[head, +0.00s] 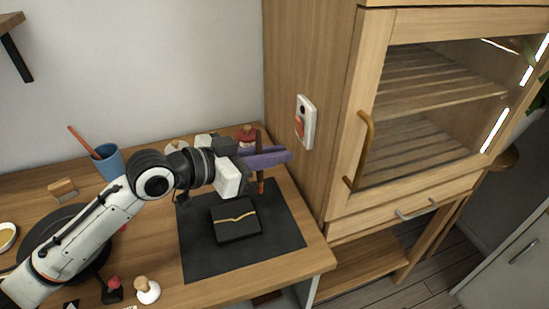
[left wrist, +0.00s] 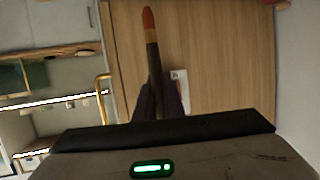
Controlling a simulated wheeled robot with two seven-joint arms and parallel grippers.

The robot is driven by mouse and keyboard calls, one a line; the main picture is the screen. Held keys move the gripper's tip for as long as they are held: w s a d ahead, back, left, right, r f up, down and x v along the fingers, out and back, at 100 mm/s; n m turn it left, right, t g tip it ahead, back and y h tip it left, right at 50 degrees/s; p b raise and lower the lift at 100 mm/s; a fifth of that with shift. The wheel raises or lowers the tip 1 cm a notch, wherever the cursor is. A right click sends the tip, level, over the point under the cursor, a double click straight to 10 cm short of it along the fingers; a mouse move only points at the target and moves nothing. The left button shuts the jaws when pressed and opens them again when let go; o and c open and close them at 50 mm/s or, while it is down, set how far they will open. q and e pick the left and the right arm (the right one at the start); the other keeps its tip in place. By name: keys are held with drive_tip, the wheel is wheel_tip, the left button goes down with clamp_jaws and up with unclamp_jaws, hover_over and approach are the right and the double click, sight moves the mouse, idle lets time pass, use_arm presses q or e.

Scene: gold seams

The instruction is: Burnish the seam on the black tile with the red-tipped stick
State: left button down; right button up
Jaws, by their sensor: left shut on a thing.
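The black tile (head: 236,222) lies on the dark mat (head: 290,225), with a gold zigzag seam across its upper face. My left gripper (head: 265,159) is shut on the red-tipped stick (head: 260,172), behind and to the right of the tile. The stick is about upright with its red tip down, above the mat's back part and apart from the tile. In the left wrist view the stick (left wrist: 151,50) stands out from between the fingers, with a brass-coloured band below its red tip. My right gripper is not in view.
A blue cup (head: 108,162) with an orange-handled tool stands left. A black plate (head: 75,240) lies behind my left arm. A white knobbed piece (head: 147,290) and a red-topped black piece (head: 112,290) are at the front. The wooden cabinet (head: 310,110) rises close on the right.

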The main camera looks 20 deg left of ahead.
use_arm(q)
drive_tip(key=shift+r, duration=0.8)
drive_tip(key=shift+r, duration=2.3)
drive_tip(key=shift+f, duration=0.1)
